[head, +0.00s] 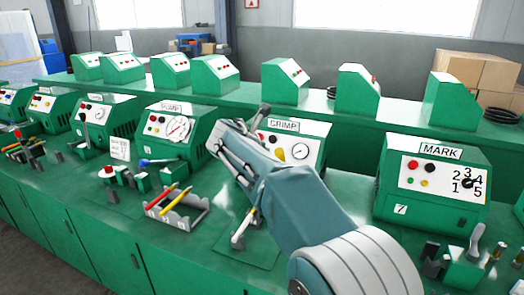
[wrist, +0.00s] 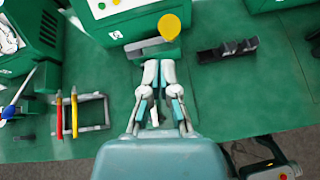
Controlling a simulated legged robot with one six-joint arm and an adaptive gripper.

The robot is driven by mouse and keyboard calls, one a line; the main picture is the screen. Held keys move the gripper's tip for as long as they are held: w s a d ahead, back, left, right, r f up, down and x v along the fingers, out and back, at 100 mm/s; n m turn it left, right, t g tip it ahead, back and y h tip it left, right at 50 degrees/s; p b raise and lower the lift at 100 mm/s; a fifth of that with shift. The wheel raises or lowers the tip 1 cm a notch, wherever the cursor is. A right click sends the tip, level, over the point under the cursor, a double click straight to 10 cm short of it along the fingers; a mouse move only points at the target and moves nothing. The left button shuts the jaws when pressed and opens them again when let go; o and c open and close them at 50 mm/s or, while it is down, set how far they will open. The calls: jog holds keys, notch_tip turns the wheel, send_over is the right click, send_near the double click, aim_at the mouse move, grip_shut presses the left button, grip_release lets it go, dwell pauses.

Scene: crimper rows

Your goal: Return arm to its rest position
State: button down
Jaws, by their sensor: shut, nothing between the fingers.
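My gripper (head: 222,138) is raised over the green bench in front of the machine labelled CRIMP (head: 310,133). It hides part of that machine's front panel. In the wrist view my gripper (wrist: 159,68) shows its two fingers together, with nothing between them. My arm is stretched out from the lower right of the head view.
The MARK machine (head: 434,178) stands to the right and the PUMP machine (head: 172,132) to the left. A rack (head: 180,217) holds a red and a yellow tool. A dark holder (wrist: 228,51) lies on the bench. Bare bench top (wrist: 225,95) shows right of my gripper.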

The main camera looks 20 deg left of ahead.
jog(key=shift+d, duration=0.1)
jog(key=s+d+r+m+g, duration=0.1)
jog(key=s+d+m, duration=0.4)
jog(key=d, duration=0.4)
jog(key=s+d+m+g, duration=0.2)
jog(key=s+d+m, duration=0.3)
jog(key=d, duration=0.4)
jog(key=s+d+r+m+g, duration=0.1)
jog(key=s+d+m, duration=0.4)
jog(key=d, duration=0.4)
jog(key=s+d+f+m, duration=0.3)
jog(key=s+m, duration=0.3)
jog(key=s, duration=0.1)
jog(key=s+d+f+m+g+y, duration=0.1)
jog(key=s+d+f+m, duration=0.2)
jog(key=s, duration=0.4)
jog(key=s+d+f+m+g, duration=0.1)
jog(key=s+d+f+m, duration=0.2)
jog(key=s+f+m, duration=0.2)
jog(key=s+m, duration=0.3)
jog(key=shift+d+m+y, duration=0.2)
jog(key=shift+m+y, duration=0.1)
